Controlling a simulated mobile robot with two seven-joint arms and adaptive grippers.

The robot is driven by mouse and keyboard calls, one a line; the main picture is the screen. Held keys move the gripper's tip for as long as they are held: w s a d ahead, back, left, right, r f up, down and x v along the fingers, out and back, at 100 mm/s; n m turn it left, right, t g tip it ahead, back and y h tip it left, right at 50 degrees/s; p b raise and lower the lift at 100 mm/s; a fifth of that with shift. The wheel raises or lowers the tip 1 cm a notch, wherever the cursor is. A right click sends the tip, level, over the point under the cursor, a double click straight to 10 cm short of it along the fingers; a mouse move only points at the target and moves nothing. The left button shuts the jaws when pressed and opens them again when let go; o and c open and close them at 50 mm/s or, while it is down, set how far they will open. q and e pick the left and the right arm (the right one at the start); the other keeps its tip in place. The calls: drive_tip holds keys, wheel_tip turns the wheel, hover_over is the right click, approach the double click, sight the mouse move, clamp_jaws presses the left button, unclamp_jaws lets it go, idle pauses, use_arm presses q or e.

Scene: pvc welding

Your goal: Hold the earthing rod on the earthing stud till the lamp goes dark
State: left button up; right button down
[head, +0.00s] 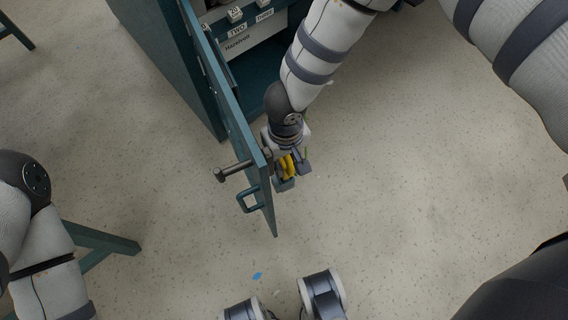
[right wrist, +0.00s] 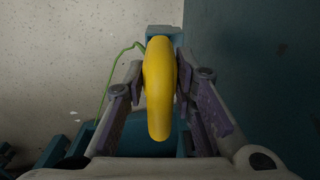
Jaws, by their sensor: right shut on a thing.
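My right gripper (head: 291,177) is shut on a yellow handle (head: 287,165), which I take to be the earthing rod's, beside the open cabinet door. In the right wrist view the thick yellow handle (right wrist: 158,90) stands between the two fingers of the right gripper (right wrist: 162,88). A thin green cable (right wrist: 117,68) runs beside it. A teal block (right wrist: 164,32) shows behind its upper end; I cannot tell whether they touch. I cannot make out the earthing stud or the lamp in either view. My left arm is at the left edge; its gripper is not seen.
The teal cabinet door (head: 238,128) stands open just left of my right gripper. A grey bolt-like bar (head: 235,169) and a teal pull handle (head: 248,200) stick out from it. Inside the cabinet are labelled pale parts (head: 240,38). Open floor (head: 400,170) lies to the right.

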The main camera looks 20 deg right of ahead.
use_arm(q)
drive_tip(key=shift+w+r+p, duration=0.2)
drive_tip(key=shift+r+p, duration=0.2)
drive_tip(key=shift+p, duration=0.1)
use_arm(e)
drive_tip(key=shift+r, duration=0.7)
use_arm(q)
drive_tip(key=shift+t, duration=0.5)
drive_tip(key=shift+p+v, duration=2.1)
drive_tip(key=shift+v, duration=0.05)
use_arm(e)
drive_tip(key=shift+r, duration=3.45)
